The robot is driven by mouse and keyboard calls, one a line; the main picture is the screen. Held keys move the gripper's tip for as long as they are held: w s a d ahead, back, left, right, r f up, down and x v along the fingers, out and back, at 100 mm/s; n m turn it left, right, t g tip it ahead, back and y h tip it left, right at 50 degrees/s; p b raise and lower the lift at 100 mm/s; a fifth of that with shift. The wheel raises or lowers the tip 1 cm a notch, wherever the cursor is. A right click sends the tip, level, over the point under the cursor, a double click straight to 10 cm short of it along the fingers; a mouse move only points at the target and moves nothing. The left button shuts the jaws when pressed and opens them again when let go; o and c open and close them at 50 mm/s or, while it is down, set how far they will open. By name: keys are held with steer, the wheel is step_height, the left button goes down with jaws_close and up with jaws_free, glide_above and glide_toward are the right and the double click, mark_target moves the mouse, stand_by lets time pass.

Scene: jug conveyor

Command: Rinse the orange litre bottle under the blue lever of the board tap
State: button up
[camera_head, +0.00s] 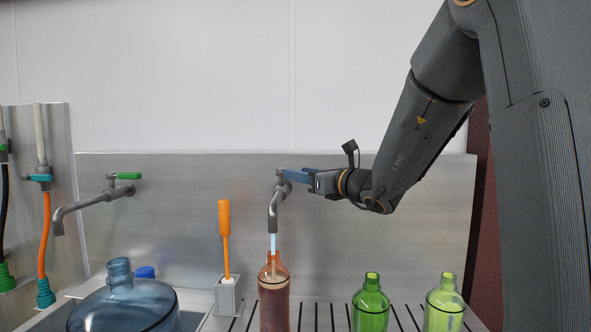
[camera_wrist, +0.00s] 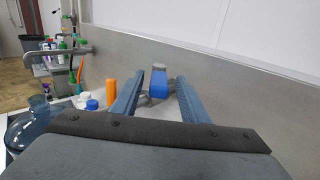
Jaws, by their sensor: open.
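The orange litre bottle (camera_head: 273,304) stands upright on the slatted rack under the board tap's spout (camera_head: 274,209). A stream of water (camera_head: 273,243) runs from the spout into its mouth. The bottle looks dark with liquid inside. My gripper (camera_head: 297,176) is at the top of this tap. In the wrist view the blue lever (camera_wrist: 158,82) sits between the two open fingers of my gripper (camera_wrist: 159,81), with gaps on both sides. In the head view the fingers largely hide the lever. The orange bottle is not visible in the wrist view.
Two green bottles (camera_head: 370,305) (camera_head: 444,304) stand on the rack (camera_head: 310,318) at right. An orange-handled brush (camera_head: 225,220) stands in a holder left of the bottle. A large blue jug (camera_head: 123,306) and a green-levered tap (camera_head: 95,200) are further left.

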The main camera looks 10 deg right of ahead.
steer(key=shift+p+x, duration=0.35)
steer(key=shift+x, duration=0.9)
jaws_close()
